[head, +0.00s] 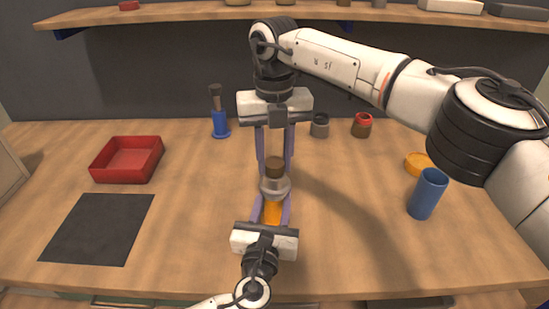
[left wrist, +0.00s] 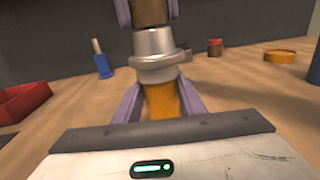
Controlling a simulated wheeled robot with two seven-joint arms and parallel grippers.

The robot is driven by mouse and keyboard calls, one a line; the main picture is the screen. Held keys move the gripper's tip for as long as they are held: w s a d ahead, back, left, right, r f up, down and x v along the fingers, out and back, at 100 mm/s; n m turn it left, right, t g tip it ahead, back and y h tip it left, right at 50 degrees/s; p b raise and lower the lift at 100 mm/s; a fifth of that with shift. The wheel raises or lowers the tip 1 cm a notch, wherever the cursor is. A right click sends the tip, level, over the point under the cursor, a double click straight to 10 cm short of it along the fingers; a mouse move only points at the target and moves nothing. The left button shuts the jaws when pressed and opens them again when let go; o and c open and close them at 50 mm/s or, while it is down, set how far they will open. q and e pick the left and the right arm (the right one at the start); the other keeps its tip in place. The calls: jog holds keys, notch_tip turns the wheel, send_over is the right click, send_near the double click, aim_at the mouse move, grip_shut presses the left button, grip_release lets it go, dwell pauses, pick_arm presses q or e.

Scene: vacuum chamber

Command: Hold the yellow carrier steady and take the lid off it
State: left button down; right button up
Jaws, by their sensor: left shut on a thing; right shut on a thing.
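The yellow carrier (head: 273,213) stands upright at the front middle of the table, and its orange-yellow body also shows in the left wrist view (left wrist: 162,99). My left gripper (head: 272,205) is shut on its body, with one purple finger on each side. The grey lid (head: 275,187) with a brown knob (head: 274,167) sits directly above the body; in the left wrist view the lid (left wrist: 157,48) appears to touch it, with no clear gap. My right gripper (head: 275,163) comes down from above and is shut on the knob. The carrier's lower part is hidden by my left gripper.
A red tray (head: 127,170) and a dark mat (head: 98,229) lie at left. A blue stand (head: 220,123), a grey jar (head: 320,126) and a brown-red jar (head: 362,125) stand behind. A blue cup (head: 427,194) and an orange dish (head: 418,164) are at right. A shelf (head: 200,15) runs above.

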jog(key=n, duration=0.4)
jog(key=shift+n, duration=0.4)
jog(key=n, duration=0.8)
jog(key=shift+n, duration=0.4)
jog(key=n, duration=0.4)
pick_arm(q)
jog(key=shift+f, duration=0.1)
pick_arm(e)
jog(key=n, duration=0.4)
jog(key=shift+n, duration=0.3)
jog(key=n, duration=1.2)
jog(key=shift+r, duration=0.1)
